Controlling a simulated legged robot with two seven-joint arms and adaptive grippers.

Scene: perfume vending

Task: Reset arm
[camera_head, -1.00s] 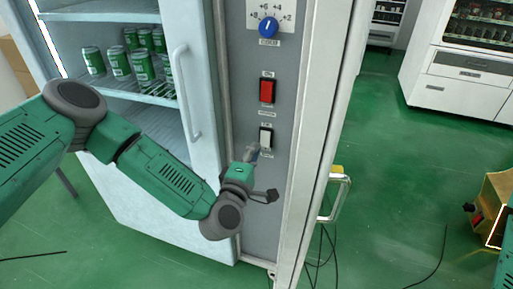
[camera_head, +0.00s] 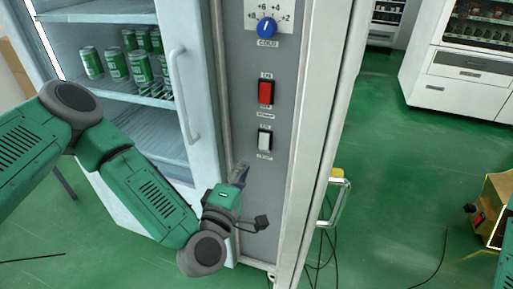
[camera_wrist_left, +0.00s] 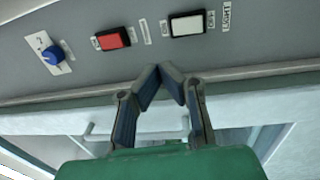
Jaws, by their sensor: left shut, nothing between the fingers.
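My left gripper (camera_head: 241,174) is shut and empty in front of the grey control panel (camera_head: 283,150), a little below and left of the white light switch (camera_head: 264,141). In the left wrist view its fingertips (camera_wrist_left: 160,70) meet, and the white switch (camera_wrist_left: 187,24) lies beyond them. The red switch (camera_head: 265,92) sits above the white one, and the blue dial (camera_head: 267,28) is at the top of the panel. The gripper appears apart from the switches. My right gripper is not in view.
The refrigerator's shelves hold several green cans (camera_head: 117,65) at the left. A door handle (camera_head: 184,95) stands out beside the panel.

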